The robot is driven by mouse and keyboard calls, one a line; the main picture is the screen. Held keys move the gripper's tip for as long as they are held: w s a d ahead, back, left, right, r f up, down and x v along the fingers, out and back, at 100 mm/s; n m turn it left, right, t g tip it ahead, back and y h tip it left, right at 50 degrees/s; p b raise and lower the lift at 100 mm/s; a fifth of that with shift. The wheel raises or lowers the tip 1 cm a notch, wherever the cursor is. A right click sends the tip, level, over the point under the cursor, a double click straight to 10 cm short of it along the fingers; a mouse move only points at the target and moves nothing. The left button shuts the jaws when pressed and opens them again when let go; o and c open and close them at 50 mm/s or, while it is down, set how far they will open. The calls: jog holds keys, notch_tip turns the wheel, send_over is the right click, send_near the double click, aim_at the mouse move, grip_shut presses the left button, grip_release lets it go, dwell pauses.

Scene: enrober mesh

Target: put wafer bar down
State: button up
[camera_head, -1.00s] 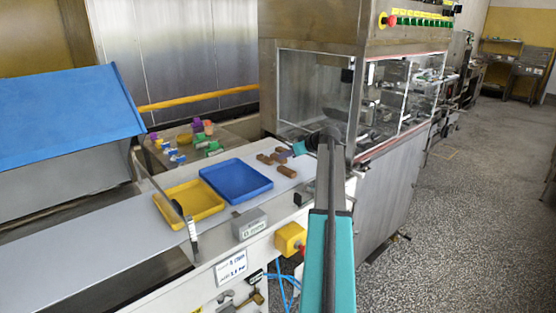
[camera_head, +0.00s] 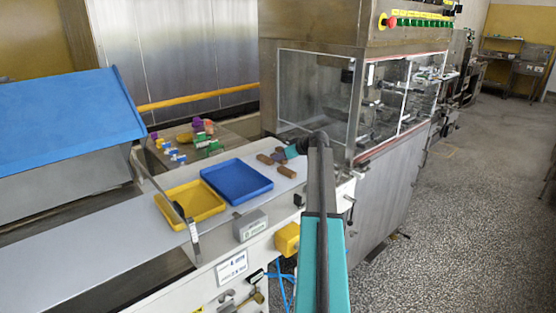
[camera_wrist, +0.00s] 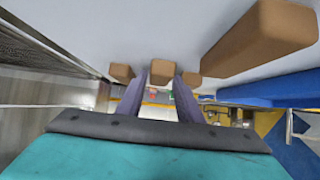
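My gripper (camera_head: 284,155) is low over the right end of the pale belt (camera_head: 110,227), at the small group of brown wafer bars. In the wrist view its two purple fingers (camera_wrist: 161,78) stand on either side of a wafer bar (camera_wrist: 162,70) and appear to touch it. Another short-looking bar (camera_wrist: 121,72) is just left of the fingers, and one (camera_wrist: 191,78) is just right. A larger, nearer bar (camera_wrist: 262,42) lies farther right. In the head view one bar (camera_head: 265,159) and another (camera_head: 286,171) show clearly; the gripper partly covers the others.
A blue tray (camera_head: 237,182) and a yellow tray (camera_head: 190,204) sit on the belt left of the bars. A clear-walled machine (camera_head: 315,95) stands close on the right. A grey box (camera_head: 250,225) is at the belt's front edge. Coloured items (camera_head: 185,145) lie behind.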

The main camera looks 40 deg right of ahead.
dwell(0.3)
jog(key=c, duration=0.6)
jog(key=shift+r, duration=0.2)
jog(key=shift+r+b, duration=0.6)
jog(key=shift+r, duration=0.9)
jog(key=s+a+b, duration=0.1)
jog(key=s+a, duration=0.1)
jog(key=s, duration=0.3)
jog(key=s+a+r+b, duration=0.1)
jog(key=s+a, duration=0.1)
jog(key=s, duration=0.3)
jog(key=s+a+b, duration=0.1)
jog(key=s, duration=0.4)
jog(key=shift+a+r, duration=0.35)
jog(key=shift+a, duration=0.05)
